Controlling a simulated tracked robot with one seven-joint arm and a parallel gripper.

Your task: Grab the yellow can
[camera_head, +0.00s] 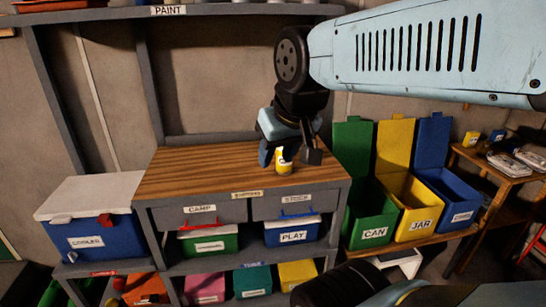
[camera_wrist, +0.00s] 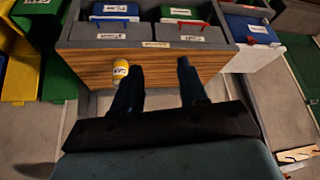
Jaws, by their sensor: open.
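In the wrist view the can (camera_wrist: 121,70) is just left of the left finger of my gripper (camera_wrist: 160,65), outside the gap between the fingers. The gap itself shows only bare wood. Whether the finger touches the can, I cannot tell.
Below the bench top are drawers labelled CAMP (camera_head: 203,211) and STOCK (camera_head: 296,204). A blue cooler (camera_head: 90,238) stands at the left. The green CAN bin (camera_head: 372,231), yellow JAR bin (camera_head: 419,222) and a blue bin (camera_head: 458,205) stand at the right. The rest of the bench top is clear.

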